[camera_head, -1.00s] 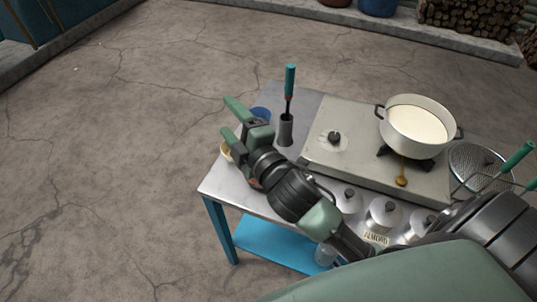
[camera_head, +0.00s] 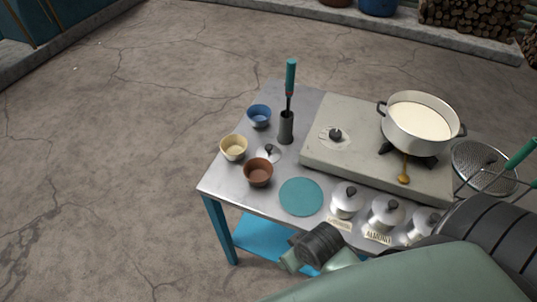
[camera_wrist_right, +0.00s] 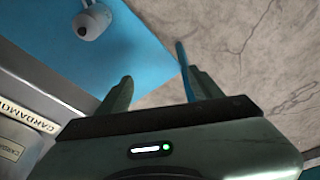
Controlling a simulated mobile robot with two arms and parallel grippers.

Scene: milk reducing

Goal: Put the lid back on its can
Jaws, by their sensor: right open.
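A small silver lid with a black knob (camera_head: 268,153) lies on the metal table between the yellow and brown bowls. Silver cans (camera_head: 345,202), (camera_head: 384,215) stand in a row along the table's front, with dark knobs on top. A third can (camera_head: 421,227) is partly hidden by my arm. One tag reads ALMOND; a CARDAMOM label (camera_wrist_right: 28,116) shows in the right wrist view. My right gripper (camera_wrist_right: 160,88) is open and empty near the table's front edge, over the blue lower shelf. My left gripper is out of view.
A blue bowl (camera_head: 259,116), yellow bowl (camera_head: 233,148), brown bowl (camera_head: 258,173) and teal mat (camera_head: 301,197) are at the table's left. A stove (camera_head: 335,163) bears a white pot (camera_head: 418,135).

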